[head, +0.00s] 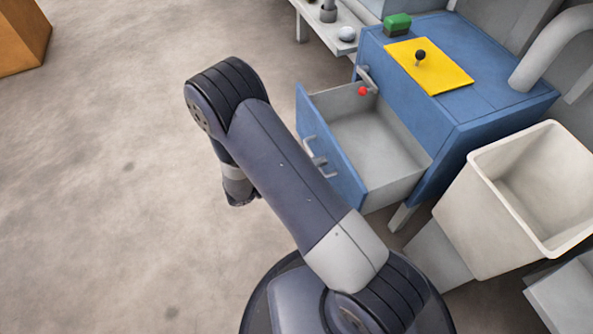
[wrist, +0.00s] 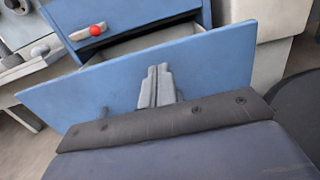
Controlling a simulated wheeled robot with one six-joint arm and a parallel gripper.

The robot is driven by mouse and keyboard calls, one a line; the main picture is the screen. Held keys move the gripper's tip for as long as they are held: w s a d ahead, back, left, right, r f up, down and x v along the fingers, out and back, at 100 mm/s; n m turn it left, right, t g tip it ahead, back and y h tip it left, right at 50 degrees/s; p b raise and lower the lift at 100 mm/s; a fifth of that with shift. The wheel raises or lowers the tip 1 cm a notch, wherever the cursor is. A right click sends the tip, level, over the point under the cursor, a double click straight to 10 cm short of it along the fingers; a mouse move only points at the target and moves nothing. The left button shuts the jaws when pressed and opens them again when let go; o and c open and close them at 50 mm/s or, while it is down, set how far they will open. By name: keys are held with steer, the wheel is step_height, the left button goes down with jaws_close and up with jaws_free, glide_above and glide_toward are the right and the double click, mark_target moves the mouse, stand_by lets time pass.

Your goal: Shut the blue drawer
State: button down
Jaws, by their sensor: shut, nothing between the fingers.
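The blue drawer (head: 345,172) is pulled well out of the blue cabinet (head: 490,125), and its grey inside looks empty. A pale handle (head: 318,168) is on its front. In the wrist view the drawer front (wrist: 80,97) spans the picture, with a strip of the inside showing behind its top edge. My gripper (wrist: 157,75) shows there as two grey fingers close together, shut and empty, in front of the middle of the drawer front. I cannot tell whether they touch it. In the head view my arm hides the fingers.
A lever with a red knob (head: 363,91) sticks out of the cabinet above the drawer. A yellow plate with a black knob (head: 420,55) and a green block (head: 397,24) are on top. A pale bin (head: 480,215) stands right of the drawer.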

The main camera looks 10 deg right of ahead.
mark_target(338, 155)
steer(key=shift+w+d+b, duration=0.15)
steer(key=shift+d+b, duration=0.05)
steer(key=shift+d, duration=0.6)
steer(key=shift+w+d+b, duration=0.15)
steer(key=shift+d, duration=0.65)
steer(key=shift+d, duration=0.35)
steer(key=w+d, duration=0.2)
steer(key=d, duration=0.7)
steer(key=w+d+p, duration=0.1)
steer(key=w+d, duration=0.1)
steer(key=d, duration=0.8)
steer(key=shift+w+d+r, duration=0.1)
